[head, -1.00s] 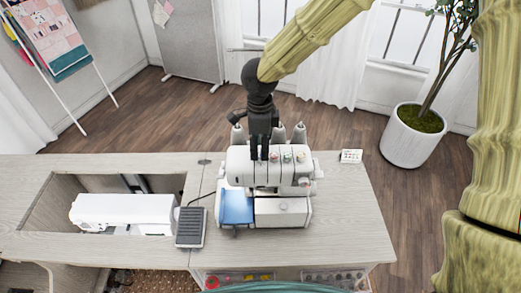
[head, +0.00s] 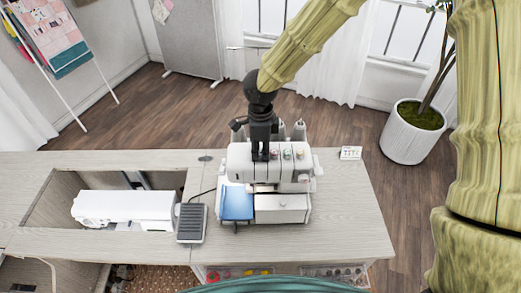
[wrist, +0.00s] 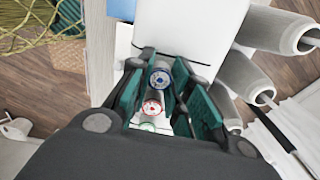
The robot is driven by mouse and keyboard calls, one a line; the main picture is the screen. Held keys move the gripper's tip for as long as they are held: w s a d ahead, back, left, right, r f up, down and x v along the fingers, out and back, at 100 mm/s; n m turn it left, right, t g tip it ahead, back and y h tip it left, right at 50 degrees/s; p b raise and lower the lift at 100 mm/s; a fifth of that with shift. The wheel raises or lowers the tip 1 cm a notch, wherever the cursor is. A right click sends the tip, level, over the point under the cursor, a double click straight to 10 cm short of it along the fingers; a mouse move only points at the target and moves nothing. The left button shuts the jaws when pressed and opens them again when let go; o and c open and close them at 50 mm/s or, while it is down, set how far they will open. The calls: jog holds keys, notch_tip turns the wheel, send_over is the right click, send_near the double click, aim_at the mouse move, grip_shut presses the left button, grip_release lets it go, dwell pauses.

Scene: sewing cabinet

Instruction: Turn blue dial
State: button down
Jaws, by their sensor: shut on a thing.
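The blue dial (wrist: 160,78) is on the white serger (head: 240,162), at the left end of its row of dials. In the wrist view my gripper (wrist: 156,82) has its teal-padded fingers on both sides of the blue dial, closed on it. In the head view my gripper (head: 260,157) comes down from above onto the serger's upper front and hides the blue dial. A red dial (wrist: 152,107) and a green dial (wrist: 147,127) sit in line with the blue one and show between the fingers.
Thread cones (wrist: 282,30) stand behind the dials, close to my gripper. A small white card (head: 350,153) stands at right. The cabinet's right end is mostly clear.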

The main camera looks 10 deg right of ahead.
aim_at(261, 152)
jog(key=shift+m, duration=0.7)
jog(key=c, duration=1.3)
grip_release()
jog(key=shift+r, duration=0.1)
notch_tip(261, 152, up, 12)
jog(key=shift+f, duration=0.1)
